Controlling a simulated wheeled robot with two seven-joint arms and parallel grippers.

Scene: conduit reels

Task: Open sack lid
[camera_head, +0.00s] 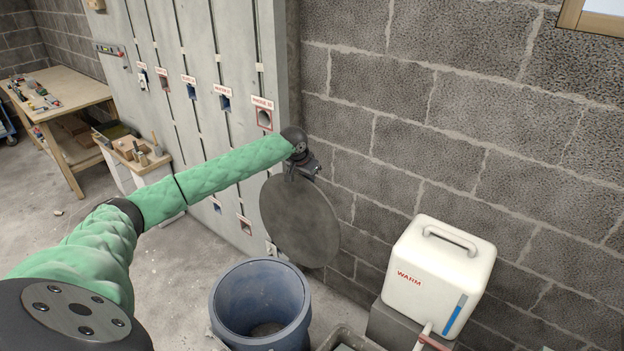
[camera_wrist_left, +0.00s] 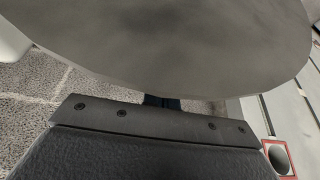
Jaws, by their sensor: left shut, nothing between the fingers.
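The lid (camera_head: 298,220) is a round dark-grey disc. In the head view it stands steeply tilted above and behind the open blue bin (camera_head: 218,303), whose inside shows. My left gripper (camera_head: 308,168) is at the lid's upper edge, against the wall side. Its fingers are small and partly hidden there, shut with nothing between them. I cannot tell whether they touch the lid. In the left wrist view the lid (camera_wrist_left: 180,45) fills the top, close to the gripper body. My right gripper is in neither view.
A white container marked WARM (camera_head: 440,262) stands on a grey block right of the bin. A pale panel (camera_head: 235,110) with labelled ports is behind my left arm. A wooden workbench (camera_head: 68,95) is at the far left. The block wall is close behind the lid.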

